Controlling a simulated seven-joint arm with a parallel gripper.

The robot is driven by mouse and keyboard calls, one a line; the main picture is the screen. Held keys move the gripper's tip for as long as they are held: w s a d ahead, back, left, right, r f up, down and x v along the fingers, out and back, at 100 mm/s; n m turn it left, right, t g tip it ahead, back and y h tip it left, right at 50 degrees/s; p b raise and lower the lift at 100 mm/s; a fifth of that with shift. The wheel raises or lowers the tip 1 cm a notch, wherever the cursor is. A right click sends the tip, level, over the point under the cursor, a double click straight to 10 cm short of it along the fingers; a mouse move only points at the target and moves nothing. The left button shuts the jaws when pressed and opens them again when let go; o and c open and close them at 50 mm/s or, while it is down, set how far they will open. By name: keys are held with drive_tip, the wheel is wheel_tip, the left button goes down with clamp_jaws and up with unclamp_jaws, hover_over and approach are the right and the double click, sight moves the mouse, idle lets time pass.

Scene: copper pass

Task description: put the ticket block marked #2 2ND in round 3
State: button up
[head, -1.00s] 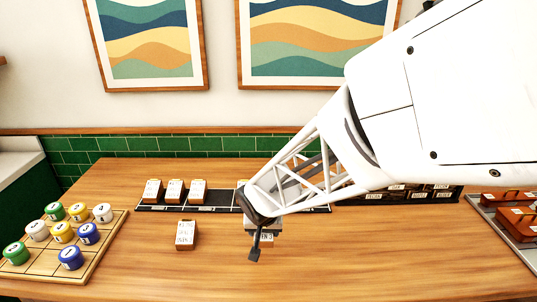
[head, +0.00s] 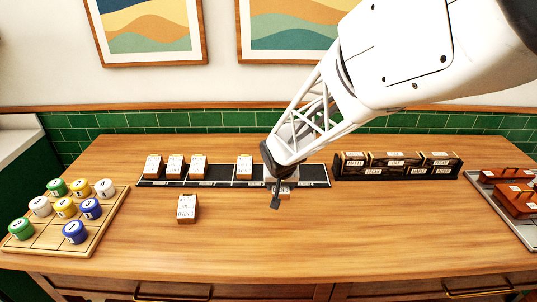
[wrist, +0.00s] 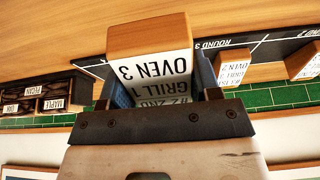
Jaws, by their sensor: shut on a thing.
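My gripper (wrist: 160,85) is shut on a wooden ticket block (wrist: 150,45) with a white face reading OVEN 3, GRILL 1 and #2 2ND, the last line partly shaded. In the head view my gripper (head: 277,190) holds this block (head: 285,190) at the black ticket rail (head: 318,176), right of a ticket block standing there (head: 244,167). The arm partly hides the held block, and I cannot tell whether it touches the rail. In the wrist view, the ROUND 3 label (wrist: 212,43) shows on the rail close beside the held block.
Several ticket blocks (head: 175,166) stand in the rail's left part. Another block (head: 187,208) stands on the table in front. A board of coloured pots (head: 65,215) is at left, a dark labelled rack (head: 395,165) at back right, a tray (head: 490,185) with brown-red items at far right.

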drive_tip(key=shift+w, duration=0.1)
drive_tip(key=w+a, duration=0.1)
drive_tip(key=w, duration=0.4)
drive_tip(key=w+a+f, duration=0.1)
drive_tip(key=w, duration=0.4)
drive_tip(key=w+a, duration=0.1)
drive_tip(key=w, duration=0.4)
drive_tip(key=shift+w+a+f, duration=0.2)
drive_tip(key=shift+a+f, duration=0.05)
drive_tip(key=shift+a, duration=0.05)
drive_tip(key=shift+f, duration=0.15)
drive_tip(key=shift+f, duration=1.6)
drive_tip(key=shift+f, duration=0.15)
drive_tip(key=o, duration=1)
